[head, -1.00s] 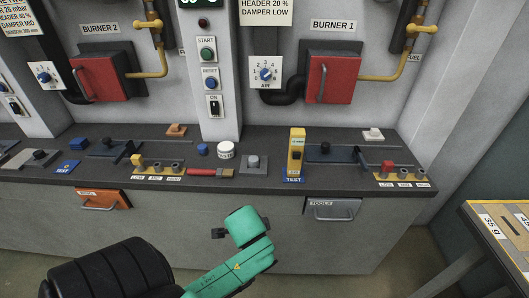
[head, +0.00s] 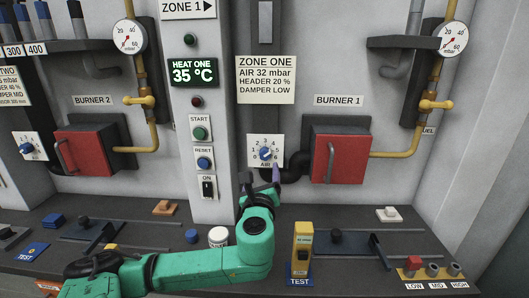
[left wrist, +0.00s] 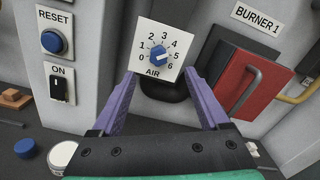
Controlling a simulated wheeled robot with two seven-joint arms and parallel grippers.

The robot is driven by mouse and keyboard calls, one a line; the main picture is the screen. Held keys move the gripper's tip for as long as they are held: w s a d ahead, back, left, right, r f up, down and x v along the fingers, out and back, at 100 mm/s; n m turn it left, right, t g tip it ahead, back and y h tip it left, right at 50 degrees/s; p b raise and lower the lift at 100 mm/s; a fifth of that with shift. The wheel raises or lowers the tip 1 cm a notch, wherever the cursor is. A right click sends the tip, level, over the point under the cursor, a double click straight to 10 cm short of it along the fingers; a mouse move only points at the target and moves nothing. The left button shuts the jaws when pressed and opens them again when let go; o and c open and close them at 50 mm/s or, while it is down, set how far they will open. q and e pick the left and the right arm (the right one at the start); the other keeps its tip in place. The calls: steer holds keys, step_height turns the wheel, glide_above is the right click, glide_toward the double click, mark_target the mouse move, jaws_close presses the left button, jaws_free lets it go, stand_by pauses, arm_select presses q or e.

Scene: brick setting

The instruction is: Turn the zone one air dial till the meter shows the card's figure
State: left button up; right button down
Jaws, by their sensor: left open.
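The zone one air dial (head: 265,154) is a blue knob on a white plate numbered 0 to 6, left of burner 1. In the left wrist view the dial (left wrist: 162,55) has its white mark pointing right, near 5 to 6. The zone one card (head: 266,80) reads air 32 mbar, header 20 %, damper low. A round mbar meter (head: 453,38) is on the pipe above burner 1; its reading is too small to tell. My left gripper (head: 261,179) is open and empty, its purple fingers just below the dial, apart from the knob. My right gripper is not in view.
The red burner 1 door (head: 338,155) and a black pipe are right of the dial. The start, reset and on switches sit on the pillar (head: 212,120) to its left. A yellow test device (head: 303,245) stands on the bench below, near my left arm.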

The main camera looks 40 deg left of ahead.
mark_target(264, 155)
arm_select(q)
steer(key=x, duration=0.3)
steer(key=p+x, duration=0.1)
steer(key=x, duration=0.3)
steer(key=f+p+x, duration=0.1)
steer(key=x, duration=0.3)
steer(key=shift+w+a, duration=0.1)
steer(key=shift+a, duration=0.1)
steer(key=shift+w, duration=0.15)
steer(key=shift+r, duration=0.15)
steer(key=shift+c, duration=0.3)
steer(key=shift+a, duration=0.1)
steer(key=c, duration=1)
jaws_close()
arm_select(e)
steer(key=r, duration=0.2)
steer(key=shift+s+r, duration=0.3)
